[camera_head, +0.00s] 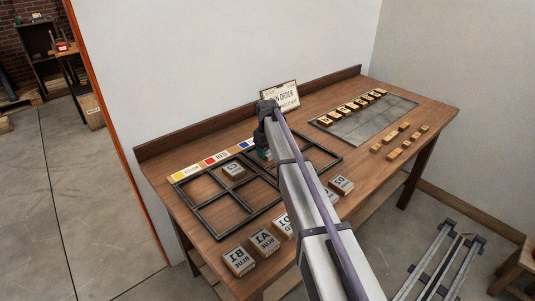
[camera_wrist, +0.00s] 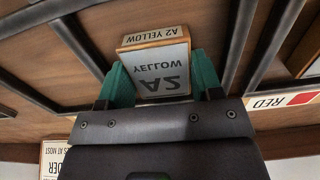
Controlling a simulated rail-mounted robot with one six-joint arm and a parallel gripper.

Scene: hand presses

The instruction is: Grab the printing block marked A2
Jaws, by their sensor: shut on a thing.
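The printing block marked A2 YELLOW (camera_wrist: 160,65) is pale grey on top with a wooden side and its own A2 YELLOW label. In the wrist view it sits between the two teal fingers of my gripper (camera_wrist: 160,84), which is shut on it. In the head view my gripper (camera_head: 264,153) is over the back part of the dark divided frame (camera_head: 223,196), and my arm hides most of it and the block. I cannot tell how high the block is above the table.
Blocks marked 1B (camera_head: 238,262) and 1A (camera_head: 264,242) stand at the table's front edge, with others partly behind my arm. Another block (camera_head: 233,171) sits in a frame compartment. A sign (camera_head: 282,96) stands at the back. A grey plate (camera_head: 367,122) with small wooden pieces lies right.

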